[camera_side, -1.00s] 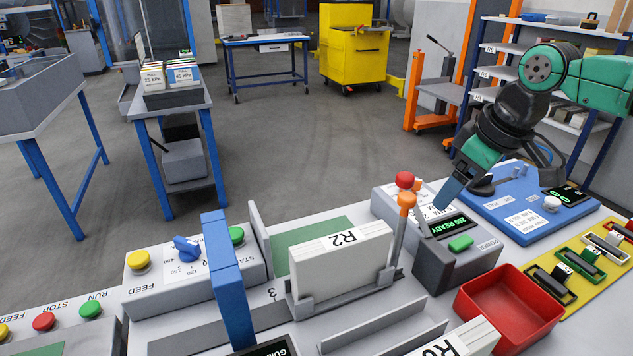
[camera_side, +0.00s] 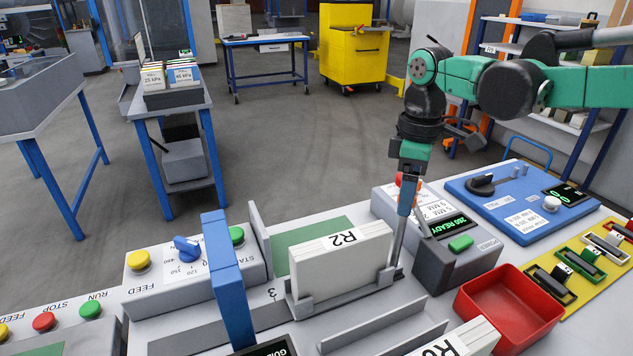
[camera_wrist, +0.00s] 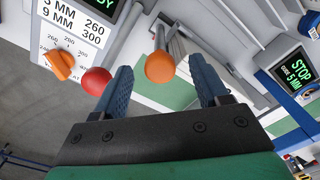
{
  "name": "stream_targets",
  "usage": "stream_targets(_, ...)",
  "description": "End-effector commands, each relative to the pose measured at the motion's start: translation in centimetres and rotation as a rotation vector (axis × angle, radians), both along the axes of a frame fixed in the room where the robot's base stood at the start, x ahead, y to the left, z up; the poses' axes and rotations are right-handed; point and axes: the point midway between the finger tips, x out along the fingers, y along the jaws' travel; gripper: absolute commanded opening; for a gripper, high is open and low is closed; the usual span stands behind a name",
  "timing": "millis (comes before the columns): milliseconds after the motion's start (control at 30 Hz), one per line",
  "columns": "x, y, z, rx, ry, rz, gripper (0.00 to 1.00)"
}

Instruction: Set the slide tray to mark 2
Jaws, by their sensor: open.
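A low grey tray (camera_side: 372,287) on the bench holds an upright white stack (camera_side: 340,256) labelled R2. A printed 3 (camera_side: 271,293) shows on the bench left of it; I cannot make out a 2. An orange knob on a metal rod (camera_side: 400,245) stands at the tray's right end. My gripper (camera_side: 406,203) is above that rod and largely hides the knob in the side view. In the wrist view the orange knob (camera_wrist: 160,67) lies between the two blue fingers of my gripper (camera_wrist: 161,68), which are apart. I cannot tell whether they touch it.
A control box with a red button (camera_wrist: 96,81) and an orange dial (camera_wrist: 62,65) stands close by the gripper. A blue upright plate (camera_side: 229,285) is left of the tray. A red bin (camera_side: 510,305) stands right. A guide display (camera_wrist: 297,71) reads 5 MM.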

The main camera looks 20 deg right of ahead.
Motion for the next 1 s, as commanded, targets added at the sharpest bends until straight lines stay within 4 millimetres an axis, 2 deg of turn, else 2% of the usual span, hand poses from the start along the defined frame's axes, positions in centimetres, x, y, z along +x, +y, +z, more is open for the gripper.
stream_targets(300, -0.01, -0.01, -0.34, 0.000, 0.000, -0.001, 0.67)
stream_targets(533, -0.01, -0.01, -0.33, 0.001, -0.001, -0.001, 0.02)
stream_targets(1000, -0.01, -0.01, -0.31, 0.000, 0.000, -0.001, 0.00)
